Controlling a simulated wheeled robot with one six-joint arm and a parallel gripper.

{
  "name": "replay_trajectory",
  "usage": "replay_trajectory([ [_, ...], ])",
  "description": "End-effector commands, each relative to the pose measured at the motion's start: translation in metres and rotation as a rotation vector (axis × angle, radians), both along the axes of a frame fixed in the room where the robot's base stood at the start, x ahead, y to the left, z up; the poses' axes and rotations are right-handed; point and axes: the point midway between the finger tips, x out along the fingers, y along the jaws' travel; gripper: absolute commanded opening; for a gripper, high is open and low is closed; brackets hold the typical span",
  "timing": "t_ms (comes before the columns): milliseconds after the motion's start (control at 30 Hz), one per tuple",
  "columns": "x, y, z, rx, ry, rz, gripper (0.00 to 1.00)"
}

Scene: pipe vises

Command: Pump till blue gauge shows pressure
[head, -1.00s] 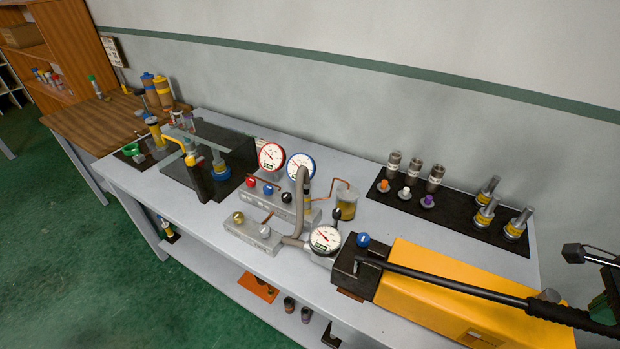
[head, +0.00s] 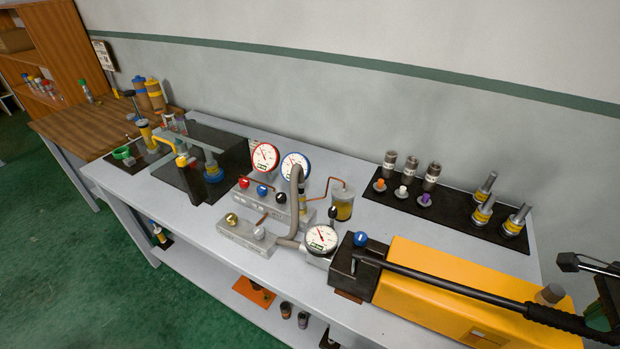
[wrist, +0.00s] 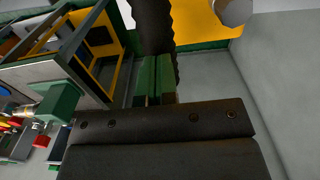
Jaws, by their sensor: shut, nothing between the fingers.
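The blue-rimmed gauge (head: 295,166) stands upright behind the valve block, right of a red-rimmed gauge (head: 265,157). Its needle is too small to read surely. The yellow pump (head: 450,297) lies at the right front of the bench. Its long black handle (head: 450,285) runs low along the pump body, with a thick grip at the right end. In the wrist view, my gripper (wrist: 155,82) has its green fingers shut together with nothing between them. A black ribbed grip (wrist: 155,25) shows just beyond the fingertips; I cannot tell whether they touch it.
A third gauge (head: 321,239) sits by the pump's front end. The valve block (head: 270,198) carries red, blue and black knobs. A blue knob (head: 360,239) tops the pump. A black mat (head: 460,209) with fittings lies at the back right. Bare bench top shows between mat and pump.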

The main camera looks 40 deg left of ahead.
Motion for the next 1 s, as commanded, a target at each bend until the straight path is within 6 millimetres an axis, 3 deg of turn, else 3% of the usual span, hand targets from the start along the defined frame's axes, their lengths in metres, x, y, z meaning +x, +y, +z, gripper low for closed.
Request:
replay_trajectory([
  [1000,0.001,-0.003,-0.028,0.0,0.001,0.001,0.0],
])
